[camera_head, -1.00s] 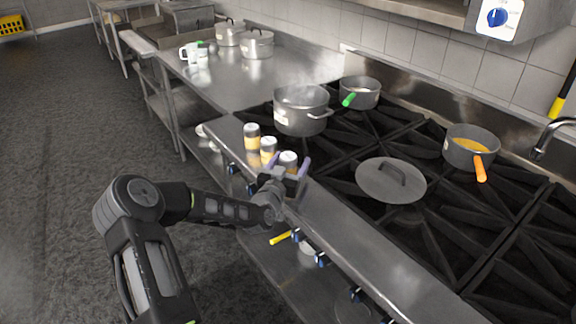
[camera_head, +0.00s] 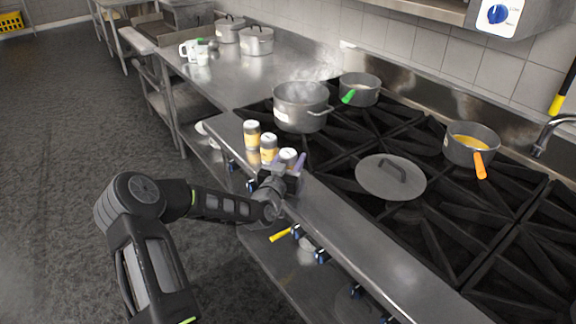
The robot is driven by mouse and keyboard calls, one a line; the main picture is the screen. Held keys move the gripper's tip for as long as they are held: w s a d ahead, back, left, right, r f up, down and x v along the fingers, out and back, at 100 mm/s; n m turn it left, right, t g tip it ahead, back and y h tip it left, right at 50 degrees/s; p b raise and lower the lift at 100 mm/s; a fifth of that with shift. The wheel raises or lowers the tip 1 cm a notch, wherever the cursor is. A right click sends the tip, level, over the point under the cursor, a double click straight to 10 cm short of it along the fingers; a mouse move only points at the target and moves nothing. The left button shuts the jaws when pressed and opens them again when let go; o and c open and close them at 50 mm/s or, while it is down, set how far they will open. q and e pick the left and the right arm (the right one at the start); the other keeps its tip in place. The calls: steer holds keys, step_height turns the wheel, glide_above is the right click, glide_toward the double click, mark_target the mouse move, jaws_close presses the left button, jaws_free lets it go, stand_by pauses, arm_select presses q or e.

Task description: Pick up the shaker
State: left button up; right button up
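Three shakers with pale tops and yellowish contents stand in a row on the steel ledge along the front of the stove: a far shaker (camera_head: 252,134), a middle shaker (camera_head: 268,147) and a near shaker (camera_head: 288,156). My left gripper (camera_head: 283,167) is at the near shaker and hides its lower part. One purple finger shows just right of that shaker. The other finger is not clearly seen, so I cannot tell whether the gripper grips it. My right gripper is out of view.
A steaming pot (camera_head: 301,107) stands behind the shakers. A pan with a green handle (camera_head: 359,90), a lid (camera_head: 391,179) and a pan with an orange handle (camera_head: 470,145) are on the stove. Knobs line its front. The ledge right of my gripper is clear.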

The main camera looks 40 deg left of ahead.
arm_select(q)
jaws_close()
steer(key=shift+r, duration=0.2)
stand_by(0.3)
step_height(320, 180, up, 10)
steer(key=shift+f+b, duration=0.2)
steer(key=shift+b, duration=0.65)
steer(key=shift+r, duration=0.1)
step_height(320, 180, up, 5)
steer(key=shift+f+p, duration=0.1)
steer(key=shift+p, duration=0.95)
